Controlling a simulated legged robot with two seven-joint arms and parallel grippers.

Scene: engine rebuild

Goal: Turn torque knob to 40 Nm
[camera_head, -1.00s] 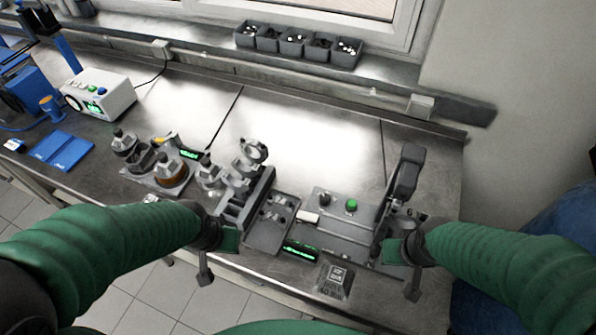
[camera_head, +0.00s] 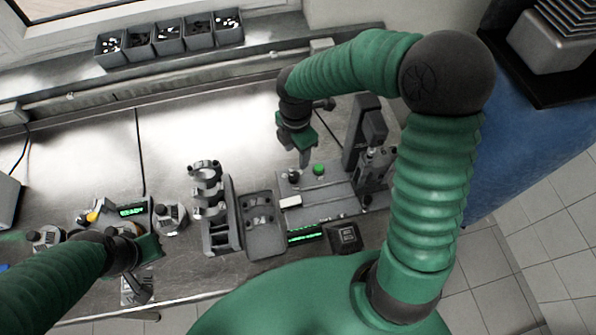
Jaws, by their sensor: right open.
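A small dark knob (camera_head: 294,176) sits on the grey panel (camera_head: 325,198) of the right-hand station, left of a round green button (camera_head: 319,169). It is partly hidden, and its setting cannot be read. My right gripper (camera_head: 304,158) is open and points down just above and behind the knob and the button; I cannot tell whether it touches the knob. A green-lit display (camera_head: 305,235) is at the panel's front, its text too small to read. My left gripper (camera_head: 137,288) hangs near the table's front edge at the left, and its jaws are unclear.
A dark upright press (camera_head: 365,140) stands right of the panel. A grey tray (camera_head: 262,225) and a rack with ring-shaped parts (camera_head: 215,230) stand left of it. Several small bins (camera_head: 170,37) line the back ledge. The rear middle of the steel table is clear.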

